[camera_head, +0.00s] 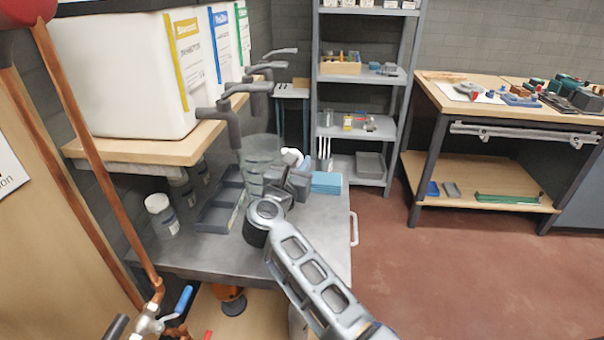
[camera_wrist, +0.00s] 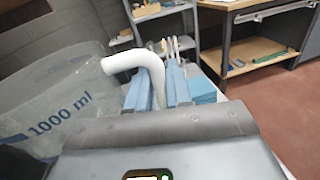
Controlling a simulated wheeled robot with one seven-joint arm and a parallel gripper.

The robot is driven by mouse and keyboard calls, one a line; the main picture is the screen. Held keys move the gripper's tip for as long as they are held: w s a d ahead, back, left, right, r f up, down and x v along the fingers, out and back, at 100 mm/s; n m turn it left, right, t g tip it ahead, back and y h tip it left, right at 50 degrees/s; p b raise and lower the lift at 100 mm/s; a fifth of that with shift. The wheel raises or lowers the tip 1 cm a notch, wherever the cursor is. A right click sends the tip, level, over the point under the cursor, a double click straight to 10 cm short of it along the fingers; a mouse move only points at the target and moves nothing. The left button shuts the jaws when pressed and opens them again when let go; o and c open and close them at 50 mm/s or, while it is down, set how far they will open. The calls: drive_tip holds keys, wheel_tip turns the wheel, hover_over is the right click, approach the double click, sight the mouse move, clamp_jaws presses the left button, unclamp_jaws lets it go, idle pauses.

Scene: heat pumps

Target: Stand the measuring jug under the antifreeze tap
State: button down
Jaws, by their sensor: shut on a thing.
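The clear measuring jug (camera_head: 262,150) is upright above the steel bench, at the right of the nearest tap's spout in the head view. In the wrist view the jug (camera_wrist: 45,105), marked 1000 ml, fills the left side. My gripper (camera_head: 292,168) is shut on its white handle (camera_wrist: 140,62); the handle passes between the fingers (camera_wrist: 162,88). I cannot tell whether the jug's base touches the bench. Three grey taps, nearest (camera_head: 228,112), middle (camera_head: 255,88) and far (camera_head: 270,67), come from white containers (camera_head: 125,75) with yellow, blue and green labels. The label words are too blurred to read surely.
A grey divided tray (camera_head: 220,205) and a white lidded tub (camera_head: 161,215) stand on the bench (camera_head: 195,255), left of my arm. A blue block (camera_head: 327,182) lies right of my gripper. Copper pipes (camera_head: 95,150) rise at the left. Floor at the right is clear.

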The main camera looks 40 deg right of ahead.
drive_tip(key=shift+x, duration=1.05)
drive_tip(key=shift+f+b, duration=1.35)
drive_tip(key=shift+f, duration=0.35)
drive_tip(key=shift+f, duration=0.15)
drive_tip(key=c, duration=1)
unclamp_jaws()
drive_tip(key=shift+c, duration=0.2)
drive_tip(key=b+v, duration=0.1)
drive_tip(key=v, duration=1.1)
drive_tip(key=shift+b, duration=0.4)
